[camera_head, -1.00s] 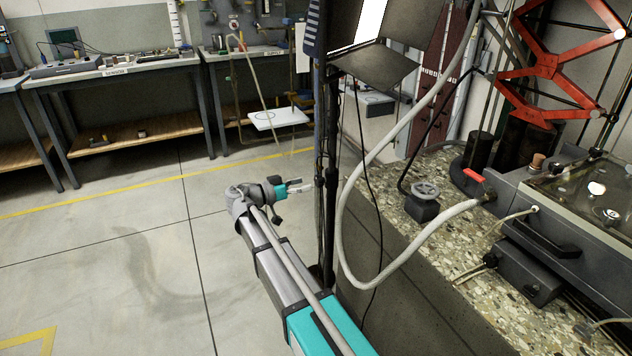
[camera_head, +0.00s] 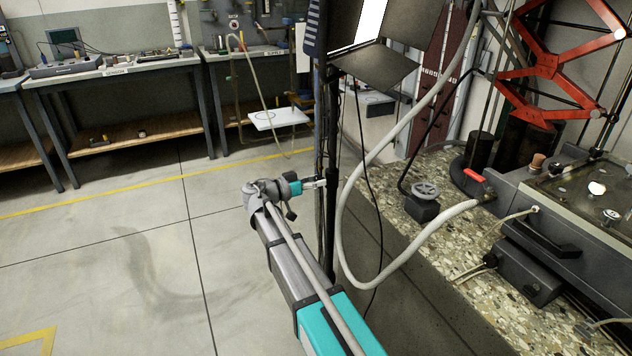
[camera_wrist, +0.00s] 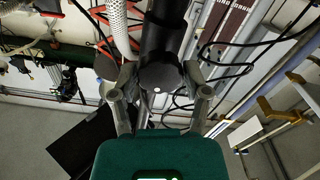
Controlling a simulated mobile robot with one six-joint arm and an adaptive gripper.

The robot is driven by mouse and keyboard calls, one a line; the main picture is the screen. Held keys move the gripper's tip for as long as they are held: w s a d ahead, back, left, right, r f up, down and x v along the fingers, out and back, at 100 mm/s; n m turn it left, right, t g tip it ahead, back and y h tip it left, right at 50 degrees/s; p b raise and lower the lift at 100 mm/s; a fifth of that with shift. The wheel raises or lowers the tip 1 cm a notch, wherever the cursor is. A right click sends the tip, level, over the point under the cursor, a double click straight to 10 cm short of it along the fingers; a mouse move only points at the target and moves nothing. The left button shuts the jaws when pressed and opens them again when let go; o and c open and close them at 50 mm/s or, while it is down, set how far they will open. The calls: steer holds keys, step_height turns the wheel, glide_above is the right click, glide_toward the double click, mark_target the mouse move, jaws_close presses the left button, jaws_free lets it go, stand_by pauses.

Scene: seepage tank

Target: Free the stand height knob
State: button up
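The stand's black pole (camera_head: 330,150) rises beside the stone-topped counter in the head view. In the wrist view the dark stand (camera_wrist: 165,30) comes down from the top of the picture. A dark, round-faced part (camera_wrist: 160,78), apparently the height knob, shows at its lower end, with a small bright spot on it. My gripper (camera_head: 317,184) reaches the pole from the left. In the wrist view the fingers of my gripper (camera_wrist: 160,84) are apart, one on each side of the round part. They are very close to it, and I cannot tell whether they touch it.
A pale hose (camera_head: 345,245) loops down right of the pole, and a thin black cable hangs beside it. The counter (camera_head: 440,220) with a valve handwheel (camera_head: 425,190) is to the right. A dark panel (camera_head: 375,65) is on the stand above. Open floor lies left.

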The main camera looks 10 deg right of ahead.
steer(key=c, duration=0.6)
steer(key=shift+n, duration=0.4)
steer(key=n, duration=0.9)
steer(key=shift+w+n, duration=0.1)
steer(key=shift+n, duration=0.2)
steer(key=n, duration=0.6)
steer(key=shift+f, duration=0.15)
steer(key=n, duration=0.7)
steer(key=shift+n, duration=0.3)
